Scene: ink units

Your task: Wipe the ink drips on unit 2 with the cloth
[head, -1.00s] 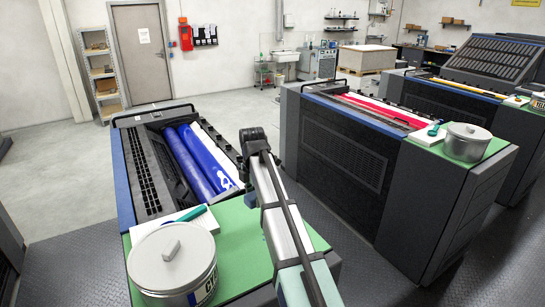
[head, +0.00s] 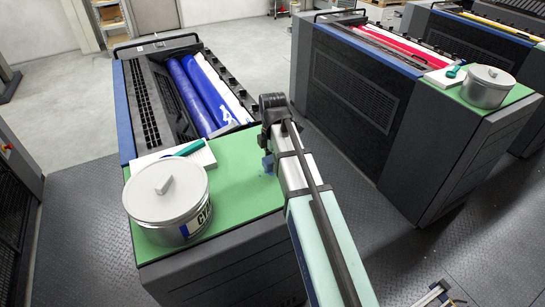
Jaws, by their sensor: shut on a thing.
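My gripper (head: 265,143) is at the end of my arm, mostly hidden by my own links, over the right part of the green top (head: 235,190) of the nearest unit. It is shut on a small blue cloth (head: 268,163), which shows just below it. I cannot tell whether the cloth touches the top. No unit number is readable, and I cannot make out ink drips. The nearest unit has blue rollers (head: 198,92); the unit to its right has red ones (head: 400,50).
A lidded ink tin (head: 168,205) stands at the left front of the green top, beside a white pad with a green-handled tool (head: 190,148). Another tin (head: 487,88) stands on the red-inked unit. Dark floor (head: 345,190) lies between the units.

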